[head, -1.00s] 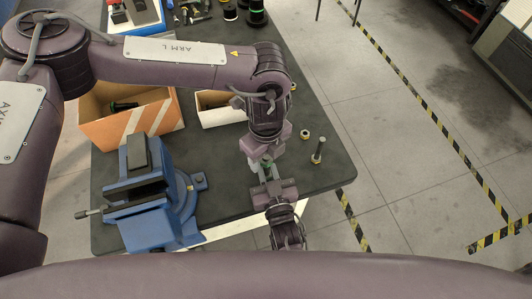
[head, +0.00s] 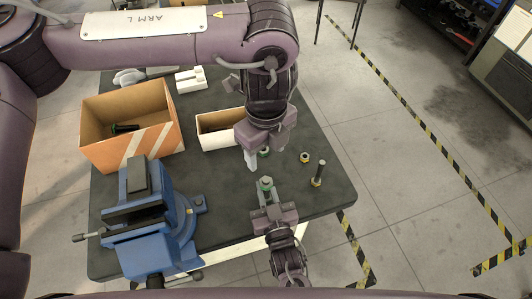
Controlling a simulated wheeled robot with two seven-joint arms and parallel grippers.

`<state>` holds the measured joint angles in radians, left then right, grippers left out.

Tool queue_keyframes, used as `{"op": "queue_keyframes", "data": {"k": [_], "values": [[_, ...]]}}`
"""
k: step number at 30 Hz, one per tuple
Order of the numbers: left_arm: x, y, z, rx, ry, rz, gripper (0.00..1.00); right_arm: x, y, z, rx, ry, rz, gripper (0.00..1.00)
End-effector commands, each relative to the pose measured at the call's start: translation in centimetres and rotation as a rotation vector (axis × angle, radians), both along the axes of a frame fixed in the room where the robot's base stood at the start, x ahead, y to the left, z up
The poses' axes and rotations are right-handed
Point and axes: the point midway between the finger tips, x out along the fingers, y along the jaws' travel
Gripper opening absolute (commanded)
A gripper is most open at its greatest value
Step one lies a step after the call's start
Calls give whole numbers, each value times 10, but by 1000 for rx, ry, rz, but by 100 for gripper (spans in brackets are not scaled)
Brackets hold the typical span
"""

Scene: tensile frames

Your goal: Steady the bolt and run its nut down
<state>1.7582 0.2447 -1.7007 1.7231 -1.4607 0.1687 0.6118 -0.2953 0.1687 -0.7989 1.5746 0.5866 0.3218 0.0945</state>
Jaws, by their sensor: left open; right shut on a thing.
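A grey bolt with a green band (head: 266,183) stands upright in the jaws of my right gripper (head: 265,193), which is shut on it near the table's front edge. Its lower part is hidden by the jaws. My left gripper (head: 262,158) is open above and behind this bolt, apart from it, with a pale finger pointing down. A small green-ringed nut (head: 264,153) shows beside that finger; I cannot tell whether it lies on the table or between the fingers. Another bolt (head: 320,171), with a yellow band, stands to the right. A yellow-ringed nut (head: 305,157) lies near it.
A blue vise (head: 150,215) stands at the front left of the dark table (head: 225,205). An orange-striped box (head: 128,135) holding a dark item and a white-sided bin (head: 218,139) stand behind. A pale block (head: 190,80) lies farther back. Bare table lies between vise and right gripper.

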Motion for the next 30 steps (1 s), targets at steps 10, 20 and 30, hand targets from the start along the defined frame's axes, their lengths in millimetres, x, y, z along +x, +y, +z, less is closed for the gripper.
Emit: {"op": "queue_keyframes", "data": {"k": [10, 20, 30], "values": [[0, 0, 0, 0, 0, 0, 58, 0, 0, 0, 0, 0, 0, 41], [0, 0, -2, 0, 0, 0, 58, -3, -1, -1, 0, 1, 0, 43], [0, 0, -13, 0, 0, 0, 58, -54, -14, -3, 0, 3, 0, 43]]}}
